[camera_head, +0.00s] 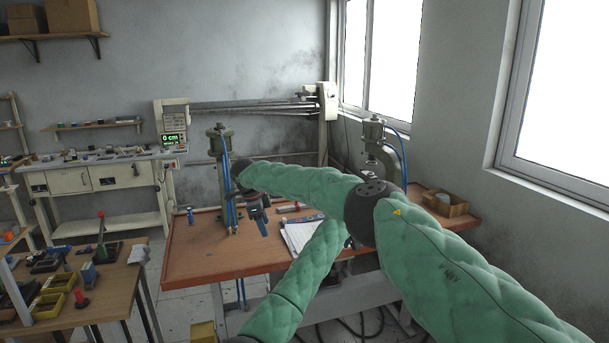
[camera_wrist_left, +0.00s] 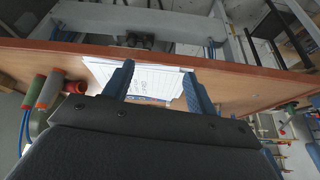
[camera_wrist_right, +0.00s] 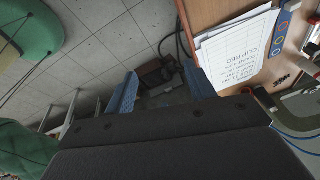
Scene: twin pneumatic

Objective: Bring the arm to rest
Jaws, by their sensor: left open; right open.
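A left press (camera_head: 222,160) and a right press (camera_head: 376,140) with blue hoses stand on the bench. A wooden box (camera_head: 446,203) sits at its right end. A side table (camera_head: 95,312) with yellow bins and tools is at the left. The bench's left front is mostly clear.

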